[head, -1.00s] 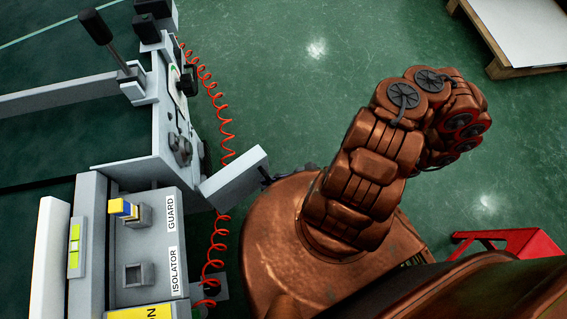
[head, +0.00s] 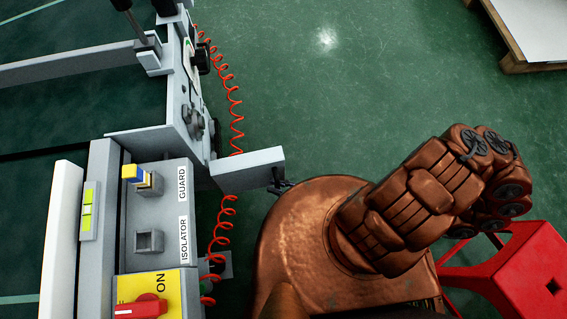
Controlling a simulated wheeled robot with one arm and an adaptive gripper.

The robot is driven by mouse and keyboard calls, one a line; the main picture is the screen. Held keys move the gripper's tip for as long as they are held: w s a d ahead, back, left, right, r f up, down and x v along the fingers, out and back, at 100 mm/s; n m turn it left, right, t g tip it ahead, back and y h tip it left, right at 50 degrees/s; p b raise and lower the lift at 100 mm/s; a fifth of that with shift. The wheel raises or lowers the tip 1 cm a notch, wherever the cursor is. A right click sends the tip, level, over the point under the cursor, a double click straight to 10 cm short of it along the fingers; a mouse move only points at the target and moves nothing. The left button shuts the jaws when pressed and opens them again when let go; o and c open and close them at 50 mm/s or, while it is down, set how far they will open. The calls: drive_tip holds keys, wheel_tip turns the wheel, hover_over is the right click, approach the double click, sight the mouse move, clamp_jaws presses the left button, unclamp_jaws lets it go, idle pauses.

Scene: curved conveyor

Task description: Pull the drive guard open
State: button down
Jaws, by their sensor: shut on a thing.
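The drive guard appears to be the grey panel (head: 248,167) that juts right from the conveyor's end frame. It stands out nearly level across the picture, over the red coiled cable. At its free end is a small dark shape, which I take to be the fingers of my gripper (head: 281,185), closed at the guard's edge. The exact grip is too small to make out, and the rest of my gripper is hidden behind my copper body. A blue and yellow plug (head: 135,174) sits at the socket marked GUARD. The socket marked ISOLATOR (head: 149,241) looks empty.
A red rotary switch (head: 140,309) is on a yellow plate marked ON. A red coiled cable (head: 232,110) runs along the conveyor. A red stand (head: 520,262) is at right, and a pallet (head: 530,66) at top right. The green floor between is clear.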

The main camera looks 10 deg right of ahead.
drive_tip(key=shift+w+r, duration=0.1)
drive_tip(key=shift+r, duration=0.05)
drive_tip(key=c, duration=1.2)
unclamp_jaws()
drive_tip(key=shift+d, duration=0.1)
drive_tip(key=shift+d, duration=0.2)
